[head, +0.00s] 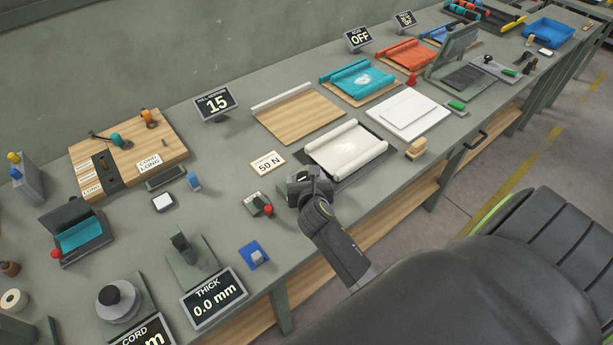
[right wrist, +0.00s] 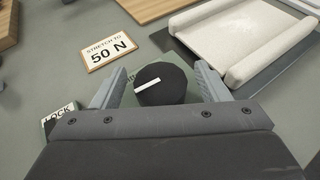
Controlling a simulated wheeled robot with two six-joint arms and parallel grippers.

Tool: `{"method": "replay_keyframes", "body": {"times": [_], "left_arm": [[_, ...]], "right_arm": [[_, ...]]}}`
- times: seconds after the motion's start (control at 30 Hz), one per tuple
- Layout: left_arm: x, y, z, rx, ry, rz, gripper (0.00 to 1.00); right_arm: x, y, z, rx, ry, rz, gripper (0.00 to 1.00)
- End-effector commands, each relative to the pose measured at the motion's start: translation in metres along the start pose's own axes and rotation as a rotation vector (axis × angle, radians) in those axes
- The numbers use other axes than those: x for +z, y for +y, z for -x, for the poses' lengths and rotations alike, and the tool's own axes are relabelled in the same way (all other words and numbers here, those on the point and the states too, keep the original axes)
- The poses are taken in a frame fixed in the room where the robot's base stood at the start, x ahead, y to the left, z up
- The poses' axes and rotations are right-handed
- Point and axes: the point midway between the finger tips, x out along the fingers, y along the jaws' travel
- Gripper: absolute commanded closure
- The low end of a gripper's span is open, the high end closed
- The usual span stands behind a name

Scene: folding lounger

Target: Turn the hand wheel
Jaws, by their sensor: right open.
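The hand wheel (right wrist: 161,84) shows in the right wrist view as a round black knob with a white bar mark, on a green base. My right gripper (right wrist: 161,76) is open, with one finger on each side of the wheel. A small gap shows between the wheel and each finger, so I see no grip on it. In the head view my right gripper (head: 308,186) is over the bench, at the near left of the white rolled sheet (head: 345,148), and hides the wheel. My left gripper is in neither view.
A "50 N" sign (head: 267,163) lies just behind the gripper. A small lock block with a red ball (head: 262,205) stands close on its left. A display reading 15 (head: 215,103) stands farther back. Bare bench lies between the lock block and the blue part (head: 254,256).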

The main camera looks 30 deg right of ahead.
Motion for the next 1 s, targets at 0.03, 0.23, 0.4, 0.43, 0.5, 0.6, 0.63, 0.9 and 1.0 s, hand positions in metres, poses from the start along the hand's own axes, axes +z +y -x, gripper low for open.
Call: {"method": "replay_keyframes", "body": {"times": [0.03, 0.23, 0.4, 0.43, 0.5, 0.6, 0.63, 0.9, 1.0], "left_arm": [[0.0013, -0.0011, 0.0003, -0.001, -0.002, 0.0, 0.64], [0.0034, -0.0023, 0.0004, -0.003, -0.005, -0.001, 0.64], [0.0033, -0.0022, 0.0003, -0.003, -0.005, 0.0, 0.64], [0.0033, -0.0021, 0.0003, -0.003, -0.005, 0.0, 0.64], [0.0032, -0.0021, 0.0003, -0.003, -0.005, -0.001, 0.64], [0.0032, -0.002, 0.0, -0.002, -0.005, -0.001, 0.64], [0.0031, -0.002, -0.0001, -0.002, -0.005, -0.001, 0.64], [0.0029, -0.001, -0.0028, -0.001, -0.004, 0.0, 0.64], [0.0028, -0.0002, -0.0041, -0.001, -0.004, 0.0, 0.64]], "right_arm": [[0.0001, 0.0, 0.0001, 0.0, 0.0, 0.0, 0.31], [0.0, -0.0002, 0.0, 0.0, 0.0, 0.0, 0.51], [0.0, -0.0001, 0.0, 0.0, 0.0, 0.0, 0.73], [0.0, -0.0001, 0.0, 0.0, 0.0, 0.0, 0.76], [-0.0001, -0.0001, -0.0001, -0.001, 0.0, 0.0, 0.76], [0.0, 0.0001, -0.0001, -0.008, 0.0, -0.003, 0.76], [0.0, 0.0002, -0.0002, -0.012, 0.0, -0.005, 0.76], [-0.0007, 0.0011, -0.0004, -0.116, 0.001, -0.05, 0.76], [-0.0004, 0.0014, -0.0004, -0.186, 0.0, -0.078, 0.76]]}}
